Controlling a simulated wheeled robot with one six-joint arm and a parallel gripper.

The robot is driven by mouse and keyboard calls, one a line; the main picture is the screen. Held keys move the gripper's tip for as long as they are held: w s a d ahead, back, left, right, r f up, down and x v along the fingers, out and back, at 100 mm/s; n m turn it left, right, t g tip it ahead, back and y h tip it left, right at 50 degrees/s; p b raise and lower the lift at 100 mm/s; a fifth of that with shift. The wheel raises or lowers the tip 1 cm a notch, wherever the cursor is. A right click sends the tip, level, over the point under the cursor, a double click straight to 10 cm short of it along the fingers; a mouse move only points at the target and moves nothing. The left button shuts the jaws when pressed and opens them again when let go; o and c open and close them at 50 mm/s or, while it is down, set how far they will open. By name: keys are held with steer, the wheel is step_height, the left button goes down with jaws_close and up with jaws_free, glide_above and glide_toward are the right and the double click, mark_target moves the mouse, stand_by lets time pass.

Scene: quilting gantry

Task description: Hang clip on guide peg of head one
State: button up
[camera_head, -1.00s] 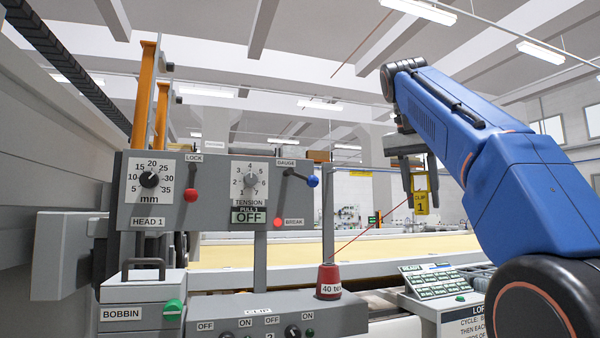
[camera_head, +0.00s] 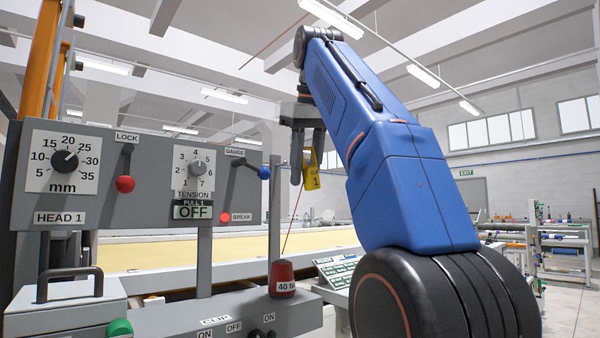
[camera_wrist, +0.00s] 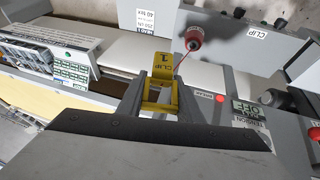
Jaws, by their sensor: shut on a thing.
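My gripper (camera_head: 304,178) is shut on a yellow clip (camera_head: 312,172) marked 1 and holds it in the air, right of the grey head one panel (camera_head: 130,200). In the wrist view the clip (camera_wrist: 162,92) sits between the fingers, its CLIP 1 label showing. A thin red thread runs from the clip to a red thread cone (camera_head: 282,278) below; the cone (camera_wrist: 194,38) also shows in the wrist view. I cannot make out the guide peg clearly in either view.
The panel carries dials, a red lock knob (camera_head: 125,184), a blue gauge knob (camera_head: 264,173) and a red break button (camera_head: 225,218). A grey post (camera_head: 274,215) stands between panel and gripper. A bobbin box (camera_head: 65,306) is at lower left.

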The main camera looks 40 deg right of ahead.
steer(key=shift+w+d+r, duration=0.1)
steer(key=shift+w, duration=0.25)
